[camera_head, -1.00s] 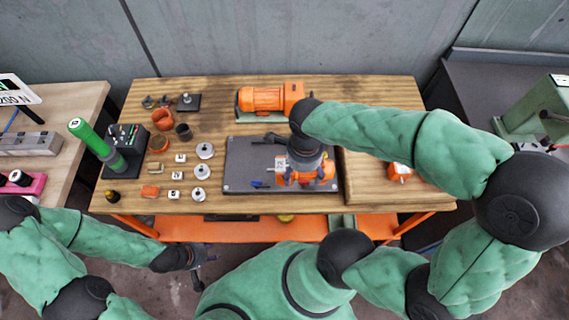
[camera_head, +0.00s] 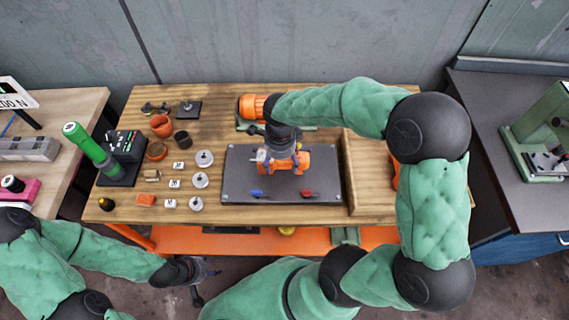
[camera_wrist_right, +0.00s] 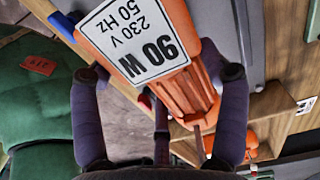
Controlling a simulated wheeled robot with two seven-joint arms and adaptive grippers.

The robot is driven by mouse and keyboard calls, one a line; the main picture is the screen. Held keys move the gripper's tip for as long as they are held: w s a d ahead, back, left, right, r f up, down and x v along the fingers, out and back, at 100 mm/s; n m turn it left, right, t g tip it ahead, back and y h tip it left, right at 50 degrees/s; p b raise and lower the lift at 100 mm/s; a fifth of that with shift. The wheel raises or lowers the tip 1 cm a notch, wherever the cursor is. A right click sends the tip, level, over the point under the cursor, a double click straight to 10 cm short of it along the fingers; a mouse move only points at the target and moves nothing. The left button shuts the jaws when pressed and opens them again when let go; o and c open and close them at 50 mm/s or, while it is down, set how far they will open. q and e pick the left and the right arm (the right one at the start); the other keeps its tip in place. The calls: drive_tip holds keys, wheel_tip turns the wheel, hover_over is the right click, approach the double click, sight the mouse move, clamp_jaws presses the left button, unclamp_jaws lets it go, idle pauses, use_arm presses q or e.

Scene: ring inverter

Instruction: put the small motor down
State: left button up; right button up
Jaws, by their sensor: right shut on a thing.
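The small orange motor (camera_head: 297,162) is in my right gripper (camera_head: 281,166), over the dark grey mat (camera_head: 236,172). The right wrist view shows the motor (camera_wrist_right: 195,95) up close, with a white label reading 90 W, 230 V, 50 Hz. The fingers of my right gripper (camera_wrist_right: 160,80) are closed around its body. I cannot tell from the head view whether the motor touches the mat. My left gripper (camera_head: 208,278) hangs empty in front of the table, its fingers apart.
A larger orange motor (camera_head: 252,106) stands behind, partly covered by my right arm. Discs, cups and small blocks fill the table's left side.

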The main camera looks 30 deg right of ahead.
sight(279, 166)
drive_tip(key=shift+w+f, duration=0.2)
drive_tip(key=shift+w, duration=0.15)
drive_tip(key=shift+w+f+b, duration=0.2)
drive_tip(key=shift+f+b, duration=0.65)
drive_tip(key=shift+f, duration=0.9)
drive_tip(key=shift+f, duration=0.15)
drive_tip(key=o, duration=1.7)
drive_tip(key=shift+s, duration=0.1)
drive_tip(key=shift+r, duration=0.25)
wheel_tip(279, 166, up, 12)
drive_tip(key=p, duration=0.4)
drive_tip(key=shift+f, duration=0.15)
